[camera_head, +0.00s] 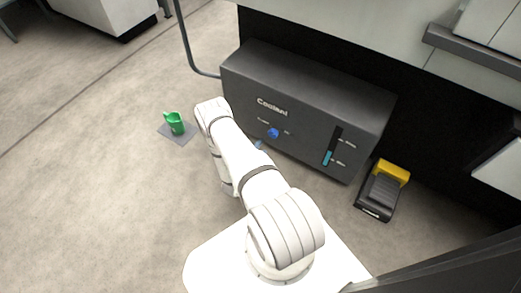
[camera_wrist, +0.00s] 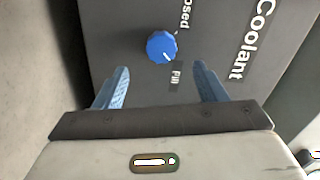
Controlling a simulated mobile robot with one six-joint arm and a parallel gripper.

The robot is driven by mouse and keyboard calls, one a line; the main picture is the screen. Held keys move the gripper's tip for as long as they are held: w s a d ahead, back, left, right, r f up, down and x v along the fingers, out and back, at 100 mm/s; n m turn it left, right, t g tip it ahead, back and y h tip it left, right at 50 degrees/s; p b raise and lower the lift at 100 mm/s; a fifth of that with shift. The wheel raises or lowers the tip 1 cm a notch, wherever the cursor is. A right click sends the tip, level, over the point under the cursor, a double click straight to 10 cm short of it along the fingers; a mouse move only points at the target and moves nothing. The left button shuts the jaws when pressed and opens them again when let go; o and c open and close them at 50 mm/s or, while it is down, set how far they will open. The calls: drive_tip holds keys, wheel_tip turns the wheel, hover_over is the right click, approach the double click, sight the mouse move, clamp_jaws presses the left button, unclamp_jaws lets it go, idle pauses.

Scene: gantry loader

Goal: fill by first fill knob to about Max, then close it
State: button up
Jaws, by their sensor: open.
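The dark coolant tank (camera_head: 300,105) stands at the foot of the machine. Its blue fill knob (camera_head: 273,133) is on the front face and also shows in the wrist view (camera_wrist: 161,47). The knob's white mark points toward the "Fill" label (camera_wrist: 175,78); the "Closed" label is partly cut off. The level gauge (camera_head: 333,146) shows blue-green liquid (camera_head: 328,158) in its lower part, its top between the lower and upper marks. My gripper (camera_wrist: 160,80) is open and empty, its blue fingers short of the knob, one toward each side. In the head view my arm mostly hides it.
A black and yellow foot pedal (camera_head: 384,188) lies right of the tank. A hose (camera_head: 186,45) runs down at the tank's left.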

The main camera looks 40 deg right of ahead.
sight(272, 135)
idle(0.4)
drive_tip(key=w+d+n+b, duration=0.1)
drive_tip(key=d+n+b, duration=0.1)
drive_tip(key=n+b, duration=0.1)
drive_tip(key=w+d+n+b, duration=0.1)
drive_tip(key=d+n+b, duration=0.2)
drive_tip(key=n, duration=0.3)
drive_tip(key=w+d+n+b, duration=0.1)
drive_tip(key=d+n+b, duration=0.1)
drive_tip(key=n+b, duration=0.1)
drive_tip(key=shift+d+r+n, duration=0.15)
drive_tip(key=shift+d+n, duration=0.05)
drive_tip(key=shift+n, duration=0.6)
drive_tip(key=shift+c, duration=0.3)
drive_tip(key=shift+s, duration=0.1)
drive_tip(key=c, duration=0.9)
drive_tip(key=shift+c, duration=0.2)
